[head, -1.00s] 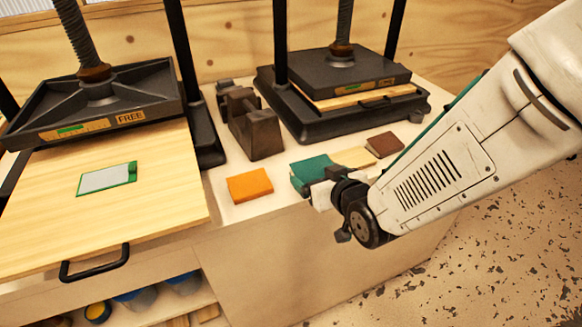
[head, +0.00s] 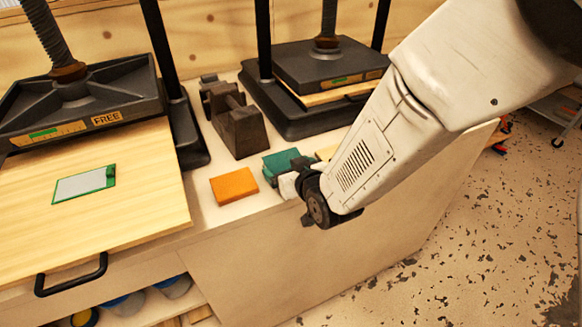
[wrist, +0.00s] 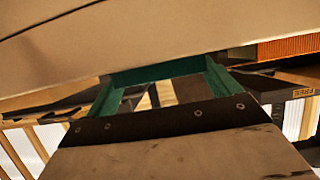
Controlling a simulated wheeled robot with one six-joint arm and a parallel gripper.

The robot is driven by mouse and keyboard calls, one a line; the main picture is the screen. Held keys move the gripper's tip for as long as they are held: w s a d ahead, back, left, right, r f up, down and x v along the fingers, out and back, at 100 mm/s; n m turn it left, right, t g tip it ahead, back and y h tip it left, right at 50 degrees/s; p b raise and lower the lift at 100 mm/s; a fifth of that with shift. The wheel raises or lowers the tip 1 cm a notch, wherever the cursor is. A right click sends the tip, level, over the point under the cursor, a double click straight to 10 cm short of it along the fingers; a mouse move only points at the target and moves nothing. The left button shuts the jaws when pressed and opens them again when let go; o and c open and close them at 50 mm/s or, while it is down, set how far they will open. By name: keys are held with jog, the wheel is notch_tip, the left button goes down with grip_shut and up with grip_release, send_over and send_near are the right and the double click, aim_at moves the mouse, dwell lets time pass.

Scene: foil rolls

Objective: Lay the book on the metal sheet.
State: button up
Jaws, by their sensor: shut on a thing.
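The metal sheet is a pale grey rectangle (head: 85,184) with a green border, lying flat on the wooden board of the left press in the head view. A teal book (head: 281,163) is on the pale counter's front part, beside the orange book. My gripper (head: 290,183) is shut on the teal book at its near right side. The fingers hide part of it, and I cannot tell whether it is clear of the counter. In the wrist view a green frame-like shape (wrist: 155,73) spans the middle; I cannot tell what it is.
A dark metal block (head: 235,125) stands behind. The left press's plate (head: 85,100) hangs above the board's back; the board's front is open.

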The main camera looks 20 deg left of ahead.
jog(key=shift+f, duration=0.1)
jog(key=o, duration=0.8)
jog(key=shift+c, duration=0.2)
jog(key=shift+d+r, duration=0.15)
jog(key=shift+r, duration=0.05)
jog(key=v, duration=1.1)
jog(key=shift+s+d+r, duration=0.15)
jog(key=shift+s+d, duration=0.1)
jog(key=shift+s, duration=0.05)
jog(key=shift+w, duration=0.1)
